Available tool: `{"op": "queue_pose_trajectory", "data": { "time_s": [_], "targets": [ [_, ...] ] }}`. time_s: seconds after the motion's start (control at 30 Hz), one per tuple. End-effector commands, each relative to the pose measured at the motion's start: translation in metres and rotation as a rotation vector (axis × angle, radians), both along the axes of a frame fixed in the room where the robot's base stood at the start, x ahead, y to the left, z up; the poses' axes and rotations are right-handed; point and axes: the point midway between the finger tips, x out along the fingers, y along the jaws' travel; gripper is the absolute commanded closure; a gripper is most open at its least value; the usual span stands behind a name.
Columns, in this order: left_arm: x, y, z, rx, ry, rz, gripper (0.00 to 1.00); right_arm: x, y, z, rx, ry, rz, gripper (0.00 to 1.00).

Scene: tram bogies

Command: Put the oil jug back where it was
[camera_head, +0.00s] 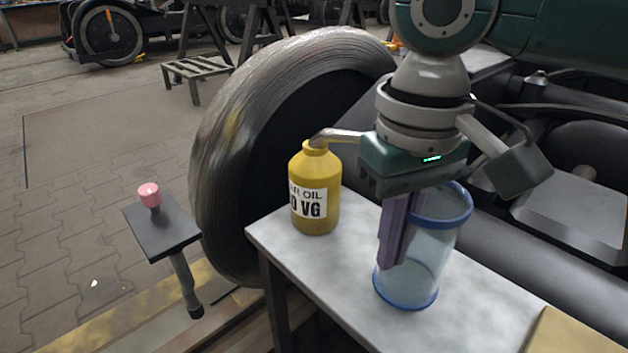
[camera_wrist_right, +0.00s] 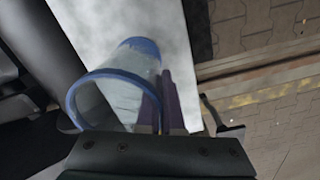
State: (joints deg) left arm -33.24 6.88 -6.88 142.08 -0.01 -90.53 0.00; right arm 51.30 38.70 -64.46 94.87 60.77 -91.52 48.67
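A clear jug (camera_head: 425,262) with a blue rim and blue base is at the right part of the pale tabletop, and its base appears to be on the surface. It also shows in the right wrist view (camera_wrist_right: 118,85), with its open mouth towards the camera. My right gripper (camera_head: 391,262) points down at the jug's left side. Its purple fingers (camera_wrist_right: 160,105) are close together at the jug's side wall and look shut on it; the exact contact is hidden. A yellow bottle (camera_head: 314,190) with an oil label and a spout stands upright on the table to the left. My left gripper is not in view.
The pale table (camera_head: 330,270) has free room between the bottle and the jug. A large dark wheel (camera_head: 225,150) stands behind its left end. A small dark plate (camera_head: 160,232) with a pink knob is at left. A tan object (camera_head: 565,335) lies at the table's right end.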

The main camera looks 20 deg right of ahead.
Motion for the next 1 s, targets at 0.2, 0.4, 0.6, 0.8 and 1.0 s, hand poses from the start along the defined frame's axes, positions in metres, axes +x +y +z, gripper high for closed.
{"op": "queue_pose_trajectory", "data": {
  "time_s": [0.2,0.4,0.6,0.8,1.0],
  "targets": [
    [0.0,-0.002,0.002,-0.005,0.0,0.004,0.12,0.0,0.0,-0.003,0.0,0.0,0.0,0.85],
    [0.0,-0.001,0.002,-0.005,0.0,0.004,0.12,0.0,0.0,-0.003,0.0,0.0,0.0,0.67],
    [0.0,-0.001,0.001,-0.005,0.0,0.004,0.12,0.0,0.0,-0.002,0.0,0.0,0.0,0.67],
    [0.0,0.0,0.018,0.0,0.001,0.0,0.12,0.0,0.0,0.024,0.0,-0.001,-0.001,0.67],
    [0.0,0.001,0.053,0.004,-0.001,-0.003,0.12,0.0,0.0,0.072,0.001,-0.001,-0.001,0.67]
  ]
}}
